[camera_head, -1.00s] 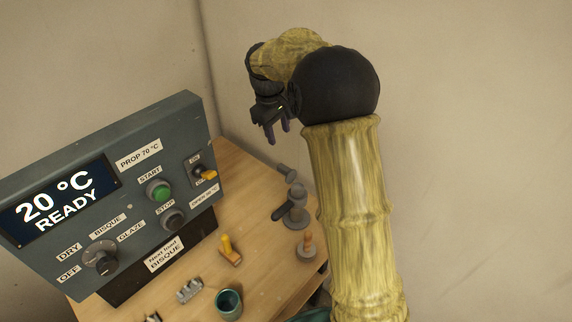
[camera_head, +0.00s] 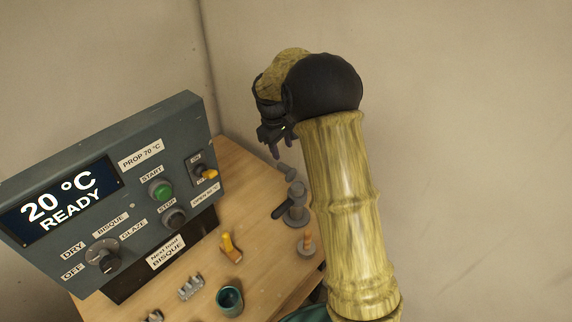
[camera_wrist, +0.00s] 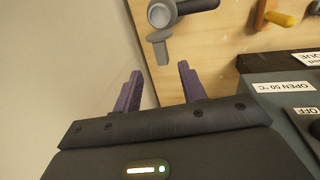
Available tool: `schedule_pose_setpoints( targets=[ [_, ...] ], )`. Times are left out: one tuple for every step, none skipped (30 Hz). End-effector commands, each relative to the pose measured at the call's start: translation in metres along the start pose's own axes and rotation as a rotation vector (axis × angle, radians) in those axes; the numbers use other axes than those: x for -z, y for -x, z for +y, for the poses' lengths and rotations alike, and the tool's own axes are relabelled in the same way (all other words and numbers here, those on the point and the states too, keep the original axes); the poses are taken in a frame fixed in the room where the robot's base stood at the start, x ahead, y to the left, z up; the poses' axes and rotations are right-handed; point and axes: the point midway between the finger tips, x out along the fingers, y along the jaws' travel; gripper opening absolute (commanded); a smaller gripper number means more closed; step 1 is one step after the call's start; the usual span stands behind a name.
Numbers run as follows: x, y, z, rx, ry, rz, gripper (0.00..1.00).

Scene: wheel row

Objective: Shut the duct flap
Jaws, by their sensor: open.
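A grey upright duct fitting (camera_head: 296,204), which looks like the duct flap's post, stands on the wooden table right of the control panel. A dark lever (camera_head: 281,212) sticks out from it to the lower left. A grey paddle-like piece (camera_head: 287,171) reaches up behind it. In the wrist view the fitting (camera_wrist: 163,13) is at the top, with a grey paddle (camera_wrist: 160,46) hanging toward the fingers. My gripper (camera_head: 281,149) is open and empty, just above the paddle in the head view. Its purple fingers (camera_wrist: 158,72) show apart in the wrist view, with no contact visible.
The control panel (camera_head: 130,190) stands left, reading 20 °C READY. An orange-handled piece (camera_head: 307,243) is close in front of the fitting. Plain walls close off the back.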

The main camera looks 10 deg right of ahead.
Motion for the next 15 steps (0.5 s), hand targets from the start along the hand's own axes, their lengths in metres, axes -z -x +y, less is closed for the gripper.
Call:
schedule_pose_setpoints(
  targets=[
    [-0.001, -0.008, 0.000, 0.002, 0.000, -0.004, 0.41],
    [-0.001, -0.014, 0.000, 0.002, 0.000, -0.004, 0.41],
    [-0.001, -0.021, 0.000, 0.002, 0.000, -0.004, 0.41],
    [-0.001, -0.026, 0.000, 0.002, -0.001, -0.004, 0.41],
    [-0.001, -0.031, 0.000, 0.002, -0.001, -0.004, 0.41],
    [-0.001, -0.039, 0.000, 0.003, -0.001, -0.005, 0.41],
    [-0.001, -0.044, 0.000, 0.002, -0.001, -0.004, 0.41],
    [-0.001, -0.049, 0.000, 0.002, -0.001, -0.004, 0.41],
    [-0.001, -0.056, 0.000, 0.002, -0.001, -0.004, 0.41],
    [-0.001, -0.061, 0.000, 0.002, -0.001, -0.004, 0.41],
    [-0.001, -0.066, 0.000, 0.003, -0.001, -0.004, 0.41],
    [-0.001, -0.073, 0.000, 0.002, -0.001, -0.003, 0.41],
    [-0.001, -0.077, 0.000, 0.002, -0.001, -0.003, 0.41],
    [-0.001, -0.081, 0.000, 0.002, -0.001, -0.003, 0.41],
    [0.000, -0.086, 0.000, 0.001, -0.001, -0.002, 0.41]
  ],
)
